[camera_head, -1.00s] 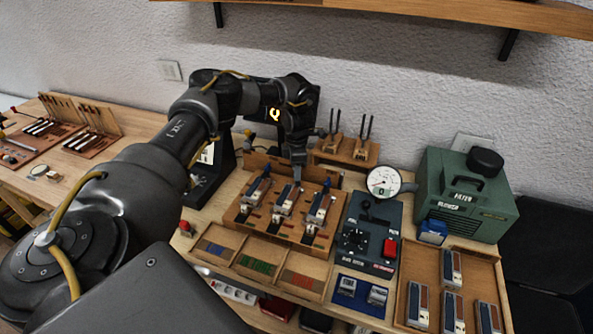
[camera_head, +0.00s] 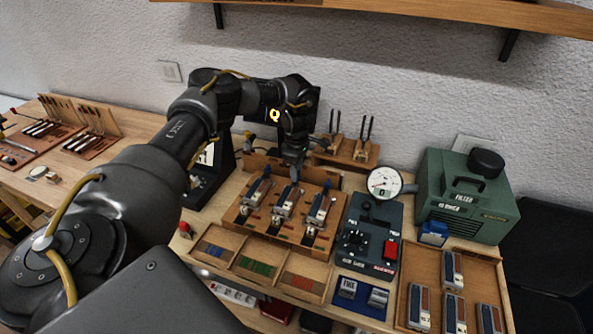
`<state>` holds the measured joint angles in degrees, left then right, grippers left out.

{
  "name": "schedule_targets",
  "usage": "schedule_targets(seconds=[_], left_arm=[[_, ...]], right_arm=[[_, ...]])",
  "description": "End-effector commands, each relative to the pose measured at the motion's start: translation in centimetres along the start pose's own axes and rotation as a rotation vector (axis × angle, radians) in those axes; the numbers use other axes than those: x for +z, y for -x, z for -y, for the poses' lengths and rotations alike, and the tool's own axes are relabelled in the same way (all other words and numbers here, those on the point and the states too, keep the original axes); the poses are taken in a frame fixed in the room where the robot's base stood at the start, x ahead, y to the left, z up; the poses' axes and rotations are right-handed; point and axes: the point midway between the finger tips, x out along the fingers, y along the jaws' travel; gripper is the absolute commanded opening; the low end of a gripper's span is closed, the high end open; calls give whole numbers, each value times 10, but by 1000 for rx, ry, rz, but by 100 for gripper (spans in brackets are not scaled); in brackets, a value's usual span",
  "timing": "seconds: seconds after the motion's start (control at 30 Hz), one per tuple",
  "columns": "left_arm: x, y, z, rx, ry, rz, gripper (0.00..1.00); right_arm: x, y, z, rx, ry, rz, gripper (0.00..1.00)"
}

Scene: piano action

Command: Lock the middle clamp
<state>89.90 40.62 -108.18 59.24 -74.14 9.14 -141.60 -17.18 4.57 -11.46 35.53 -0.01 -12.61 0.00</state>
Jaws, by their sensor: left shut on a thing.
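A wooden fixture (camera_head: 240,213) on the bench holds three grey clamp units in a row. The middle clamp (camera_head: 283,203) sits between the left clamp (camera_head: 257,193) and the right clamp (camera_head: 319,210). My left gripper (camera_head: 294,174) is over the back end of the middle clamp, pointing down, and is shut on the clamp's handle. The gripper covers most of that handle, so its exact angle is hidden. Blue handle tips show at the back of the left and right clamps. My right gripper is out of view.
In front of the fixture is a wooden tray (camera_head: 268,277) with coloured strips. A dark screen stands behind my arm.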

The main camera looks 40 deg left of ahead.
Motion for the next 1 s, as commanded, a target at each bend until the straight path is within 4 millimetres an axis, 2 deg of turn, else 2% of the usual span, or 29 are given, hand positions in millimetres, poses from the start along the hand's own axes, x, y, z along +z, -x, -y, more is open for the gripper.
schedule_targets(seconds=[0.33,0.37,0.5,0.83,1.0], left_arm=[[1,1,-1,3,-4,2,8],[1,1,-1,3,-4,2,35],[1,1,0,2,-4,1,53],[0,3,-1,2,-2,1,53],[1,24,-1,4,-3,2,53]], right_arm=[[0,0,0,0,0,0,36],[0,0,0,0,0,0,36],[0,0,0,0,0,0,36],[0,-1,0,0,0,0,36],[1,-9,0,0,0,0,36]])
